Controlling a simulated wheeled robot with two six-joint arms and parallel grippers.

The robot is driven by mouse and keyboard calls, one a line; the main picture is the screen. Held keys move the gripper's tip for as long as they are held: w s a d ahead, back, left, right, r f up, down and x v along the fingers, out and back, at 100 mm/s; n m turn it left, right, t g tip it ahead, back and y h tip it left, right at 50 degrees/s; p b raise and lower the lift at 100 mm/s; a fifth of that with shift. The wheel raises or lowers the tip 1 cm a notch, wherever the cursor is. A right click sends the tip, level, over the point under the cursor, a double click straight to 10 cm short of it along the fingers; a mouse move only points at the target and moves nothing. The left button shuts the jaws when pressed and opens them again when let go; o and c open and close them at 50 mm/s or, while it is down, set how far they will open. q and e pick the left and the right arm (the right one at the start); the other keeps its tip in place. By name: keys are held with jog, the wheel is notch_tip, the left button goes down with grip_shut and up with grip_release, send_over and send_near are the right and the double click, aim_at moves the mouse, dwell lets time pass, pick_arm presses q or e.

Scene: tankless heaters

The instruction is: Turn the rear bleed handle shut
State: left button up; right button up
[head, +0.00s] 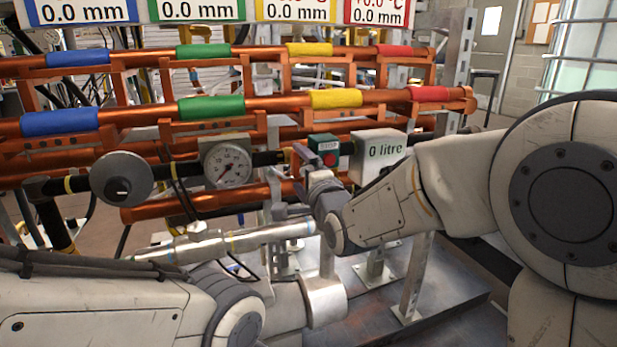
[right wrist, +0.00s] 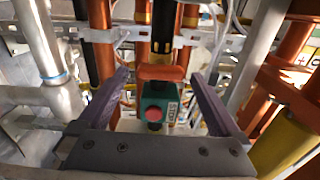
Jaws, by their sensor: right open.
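An orange-red handle bar (right wrist: 162,73) shows in the right wrist view, lying crosswise between my right gripper's fingers, with a gap on both sides. I take it for a bleed handle; whether it is the rear one I cannot tell. My right gripper (right wrist: 160,76) is open and empty, its two dark fingers to the left and right of the bar. In the head view the right gripper (head: 302,160) is at the dark pipe, just left of the green box, and its wrist hides much of the handle. My left arm crosses the lower left, but its fingers do not show.
A green box with a red button (head: 325,149) stands close beside the right gripper. A white "0 litre" box (head: 378,152) is right of it. A round gauge (head: 227,164) is to the left. Copper pipes with coloured bands run behind. A metal tube (head: 230,243) crosses below.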

jog(key=p+v, duration=0.1)
jog(key=v, duration=0.6)
jog(key=shift+s, duration=0.2)
